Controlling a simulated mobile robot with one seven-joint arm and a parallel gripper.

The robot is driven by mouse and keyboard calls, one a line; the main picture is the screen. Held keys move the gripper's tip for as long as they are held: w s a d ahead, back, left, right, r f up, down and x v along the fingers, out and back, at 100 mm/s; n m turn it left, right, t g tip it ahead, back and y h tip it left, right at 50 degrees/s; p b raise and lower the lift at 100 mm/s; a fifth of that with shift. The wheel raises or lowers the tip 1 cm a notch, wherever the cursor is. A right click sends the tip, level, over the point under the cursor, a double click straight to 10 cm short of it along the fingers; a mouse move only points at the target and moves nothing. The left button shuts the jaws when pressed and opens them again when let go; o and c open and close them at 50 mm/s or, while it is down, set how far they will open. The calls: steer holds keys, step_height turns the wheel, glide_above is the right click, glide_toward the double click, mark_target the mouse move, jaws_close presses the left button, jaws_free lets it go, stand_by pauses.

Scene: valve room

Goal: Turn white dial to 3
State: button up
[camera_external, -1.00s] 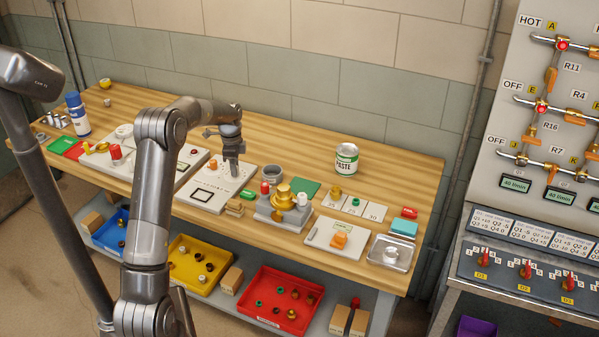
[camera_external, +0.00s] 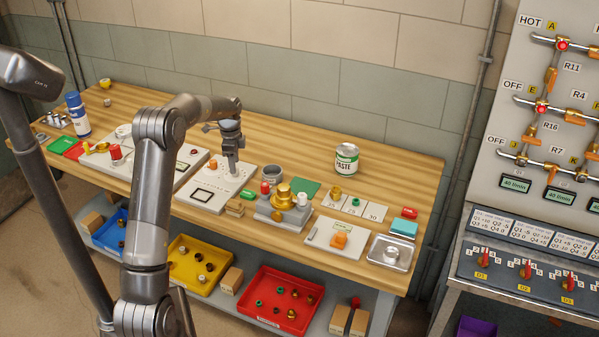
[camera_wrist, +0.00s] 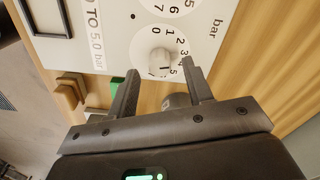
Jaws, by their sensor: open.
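The white dial (camera_wrist: 160,60) shows in the wrist view as a round white knob on a printed scale with small numerals. It sits on a pale grey panel (camera_wrist: 100,40), which also shows on the bench in the external view (camera_external: 205,195). My gripper (camera_wrist: 160,70) is open, with one finger to the left of the knob and one at its right edge. I cannot tell whether either finger touches it, or which number the knob points to. In the external view my gripper (camera_external: 232,172) points down over the panel and hides the dial.
A second numbered scale (camera_wrist: 165,8) lies beside the dial. A grey cup (camera_external: 271,174), small wooden blocks (camera_external: 235,208) and a brass fitting on a grey base (camera_external: 284,200) stand close to the panel's right. The bench behind my gripper is mostly clear.

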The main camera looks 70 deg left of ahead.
step_height(320, 180, up, 9)
steer(key=shift+f, duration=0.15)
stand_by(0.5)
steer(key=w+d+r+n+t+y, duration=0.15)
steer(key=d+r, duration=0.25)
steer(key=d, duration=0.7)
steer(key=w+d+r, duration=0.2)
steer(key=d+r, duration=0.2)
steer(key=d, duration=0.6)
steer(key=w+d+r+n+t, duration=0.1)
steer(key=w+d+r, duration=0.15)
steer(key=d, duration=0.85)
steer(key=s+d+f+n+t, duration=0.1)
steer(key=s+d, duration=0.7)
steer(key=d, duration=0.3)
steer(key=s+d+f+n+t+h, duration=0.1)
steer(key=s+d+f+t, duration=0.1)
steer(key=s+d, duration=0.6)
steer(key=d, duration=0.3)
steer(key=shift+s+d+f, duration=0.15)
steer(key=shift+d+f, duration=0.05)
steer(key=shift+d, duration=0.2)
